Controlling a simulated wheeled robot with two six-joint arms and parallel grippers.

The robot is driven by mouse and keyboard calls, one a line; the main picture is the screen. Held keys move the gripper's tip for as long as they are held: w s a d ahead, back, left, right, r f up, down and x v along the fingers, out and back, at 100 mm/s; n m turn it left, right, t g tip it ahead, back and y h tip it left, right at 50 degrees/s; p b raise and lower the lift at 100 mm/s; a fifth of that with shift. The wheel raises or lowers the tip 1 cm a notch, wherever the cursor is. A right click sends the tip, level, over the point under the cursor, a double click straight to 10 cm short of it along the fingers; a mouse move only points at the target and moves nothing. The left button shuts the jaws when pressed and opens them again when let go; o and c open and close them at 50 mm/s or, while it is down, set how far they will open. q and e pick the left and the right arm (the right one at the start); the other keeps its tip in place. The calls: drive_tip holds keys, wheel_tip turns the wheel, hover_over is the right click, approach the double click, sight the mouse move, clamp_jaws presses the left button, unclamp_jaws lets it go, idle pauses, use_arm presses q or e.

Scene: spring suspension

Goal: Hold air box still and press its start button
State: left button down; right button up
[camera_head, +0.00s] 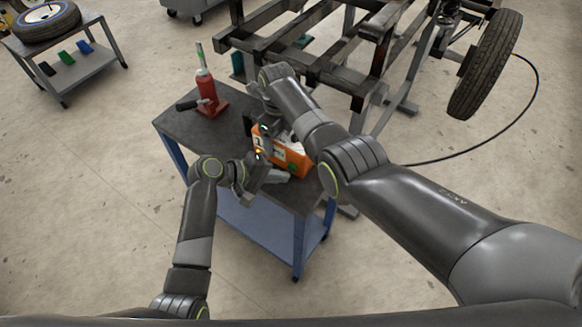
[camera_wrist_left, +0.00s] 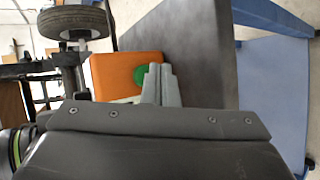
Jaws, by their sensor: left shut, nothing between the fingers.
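The orange air box (camera_head: 302,160) lies on the dark top of a blue cart, partly hidden by my arms. In the left wrist view the air box (camera_wrist_left: 113,75) shows its orange face with a round green button (camera_wrist_left: 140,77). My left gripper (camera_head: 284,178) is low at the near side of the box. Its grey fingers (camera_wrist_left: 161,70) are shut and empty, and overlap the button's right edge in the wrist view; I cannot tell if they touch it. My right gripper (camera_head: 262,130) is at the box's far left end, and its fingers are mostly hidden.
A red bottle jack (camera_head: 207,92) stands on the cart top (camera_head: 180,122) left of the box. A dark metal frame (camera_head: 330,50) and a tyre (camera_head: 486,65) are behind. A black hose (camera_head: 480,145) curves across the floor on the right.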

use_arm(q)
drive_tip(key=shift+s+a, duration=0.75)
drive_tip(key=shift+s, duration=0.3)
drive_tip(key=shift+s+a, duration=0.75)
drive_tip(key=shift+s, duration=0.25)
use_arm(e)
drive_tip(key=o, duration=1.2)
